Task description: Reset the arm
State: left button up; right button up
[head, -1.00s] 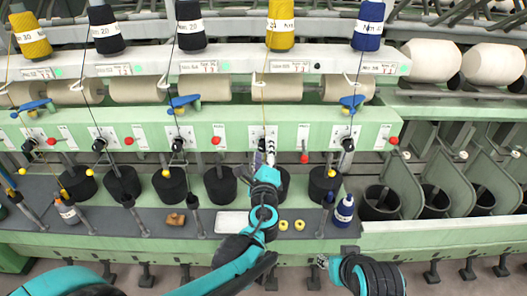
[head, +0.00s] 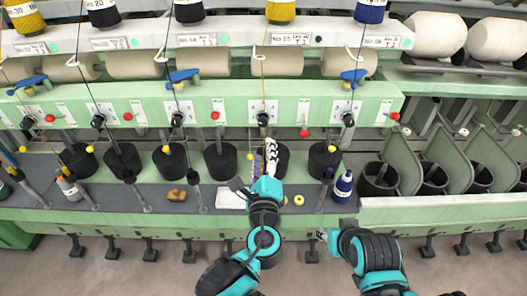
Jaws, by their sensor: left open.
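My left gripper (head: 264,157) is in the middle of the head view, in front of the spinning frame (head: 225,112). Its fingers point away from me, below a white panel (head: 263,112) and over a black cup (head: 281,160). The fingers are apart and I see nothing held between them. My left arm reaches up from the bottom centre. My right arm is at the lower right with its small grey end (head: 322,235) in front of the frame's lower edge. The right fingers are too small to read.
Yarn bobbins, such as a yellow one (head: 281,10), stand along the top. Several black cups line the grey shelf (head: 110,197). A blue bottle (head: 343,186) and a brown piece (head: 176,195) are on it. Floor (head: 150,278) shows in front.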

pick_arm(q)
jog(key=s+a+f+n+g+y+b, duration=0.1)
jog(key=s+a+f+n+g+y, duration=0.2)
jog(key=a+n, duration=0.4)
jog(key=s+a+f+n+g+y, duration=0.1)
jog(key=a+f+n+g, duration=0.3)
jog(key=a, duration=0.5)
jog(key=s+a+f+n+g+h+b, duration=0.1)
jog(key=s+a+f+n+g+h, duration=0.1)
jog(key=s+f+n, duration=0.6)
jog(key=s+n+g+h, duration=0.1)
jog(key=s+n, duration=0.2)
jog(key=n, duration=0.2)
jog(key=shift+f+g+h+b, duration=0.25)
jog(key=shift+g+h+b, duration=0.05)
jog(key=shift+g+h, duration=0.1)
